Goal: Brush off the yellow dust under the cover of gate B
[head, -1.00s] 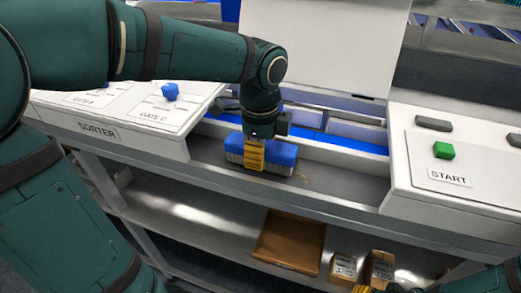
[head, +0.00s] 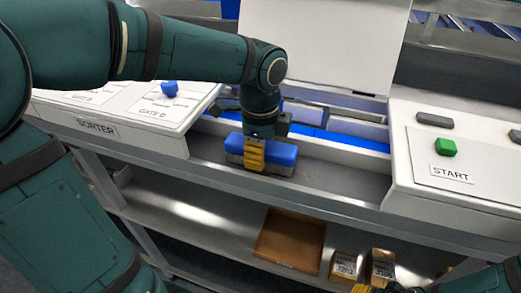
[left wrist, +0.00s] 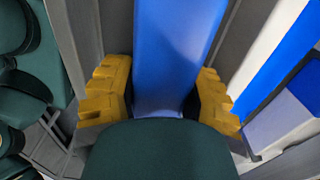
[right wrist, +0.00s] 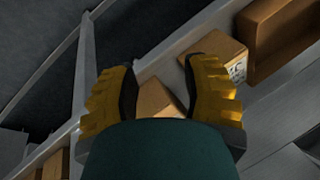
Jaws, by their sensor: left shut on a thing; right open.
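My left gripper (head: 254,155) is shut on a blue brush (head: 284,153) with pale grey bristles. The brush stands bristles down on the grey channel floor (head: 340,180) in the gap between the sorter panel and the start panel. In the left wrist view, the blue brush body (left wrist: 172,50) lies between the yellow fingers. A raised white cover (head: 315,40) stands behind the gap. Only faint specks show on the floor right of the brush; any dust under the brush is hidden. My right gripper (right wrist: 163,90) is open and empty, low by the lower shelf.
The sorter panel (head: 60,115) with a blue knob (head: 169,88) is at the left. The start panel (head: 425,190) with a green button (head: 445,147) is at the right. A brown tray (head: 262,250) and small boxes (head: 345,265) sit on the lower shelf.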

